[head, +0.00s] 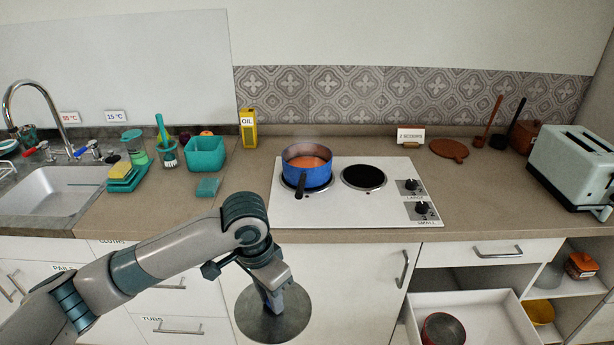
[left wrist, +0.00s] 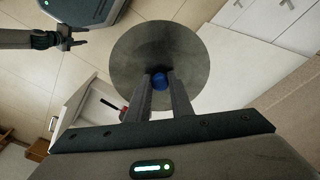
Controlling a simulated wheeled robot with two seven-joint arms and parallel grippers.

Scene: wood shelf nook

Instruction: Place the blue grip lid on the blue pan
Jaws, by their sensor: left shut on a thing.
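The blue pan (head: 307,172) stands on the left burner of the white stove, uncovered, with orange-red contents and a dark handle pointing toward me. The lid (head: 262,318) is a round grey disc below the counter's front edge in the head view. In the left wrist view the lid (left wrist: 190,50) shows its blue grip (left wrist: 160,81) between the fingers. My left gripper (head: 273,302) is shut on that grip and points down, in front of the cabinet doors. In the left wrist view, a dark gripper of mine (left wrist: 66,40), apparently the right, shows at the upper left, too small to judge.
The right burner (head: 363,176) is empty. The counter edge lies between the lid and the stove (head: 350,212). An open drawer (head: 480,312) holding a red-rimmed pan (head: 443,329) juts out at the lower right. A teal box (head: 205,153) and oil carton (head: 248,130) stand left of the stove.

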